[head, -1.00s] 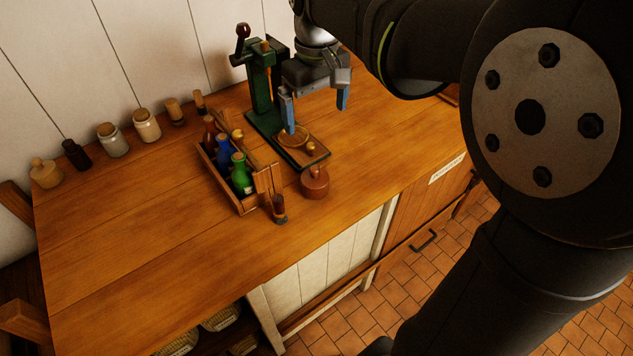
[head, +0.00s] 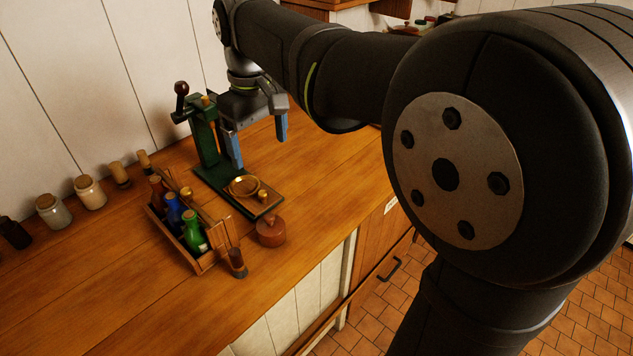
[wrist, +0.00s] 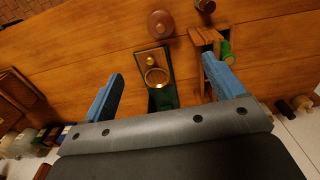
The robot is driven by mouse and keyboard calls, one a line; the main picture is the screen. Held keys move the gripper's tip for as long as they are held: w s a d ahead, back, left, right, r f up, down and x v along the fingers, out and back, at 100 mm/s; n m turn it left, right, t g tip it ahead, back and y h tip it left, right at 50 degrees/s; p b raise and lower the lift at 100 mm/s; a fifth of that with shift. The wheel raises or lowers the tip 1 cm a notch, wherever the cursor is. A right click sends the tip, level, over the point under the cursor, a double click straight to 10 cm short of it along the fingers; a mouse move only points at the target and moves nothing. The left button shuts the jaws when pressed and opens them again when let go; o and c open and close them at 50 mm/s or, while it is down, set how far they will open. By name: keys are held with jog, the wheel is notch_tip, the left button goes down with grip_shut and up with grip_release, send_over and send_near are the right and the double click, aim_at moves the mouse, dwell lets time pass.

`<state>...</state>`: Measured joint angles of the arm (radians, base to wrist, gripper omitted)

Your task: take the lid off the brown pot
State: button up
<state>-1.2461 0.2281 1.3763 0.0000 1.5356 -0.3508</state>
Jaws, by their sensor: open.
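The brown pot (head: 271,234) stands on the wooden counter near its front edge, with its knobbed lid (head: 271,221) on top. It also shows from above in the wrist view (wrist: 160,23), at the top centre. My gripper (head: 258,145) is open and empty, fingers pointing down, above the counter beside the green press. In the wrist view its two blue fingers (wrist: 168,84) are spread wide, with the pot beyond them and apart from them.
A green press (head: 204,140) with a brass dish (head: 244,186) on its base stands behind the pot. A wooden crate (head: 205,264) of bottles and a small dark glass (head: 236,263) are to the pot's left. Jars (head: 90,192) line the wall. The counter right of the pot is clear.

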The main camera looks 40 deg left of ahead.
jog(key=n, duration=0.2)
send_over(270, 216)
jog(key=f, duration=1.5)
jog(key=shift+d+f, duration=0.1)
jog(key=shift+d, duration=0.15)
jog(key=shift+a+f, duration=0.2)
jog(key=shift+f, duration=1.3)
jog(key=shift+a+f, duration=0.15)
jog(key=shift+f, duration=1.35)
jog(key=shift+c, duration=0.2)
jog(key=c, duration=1)
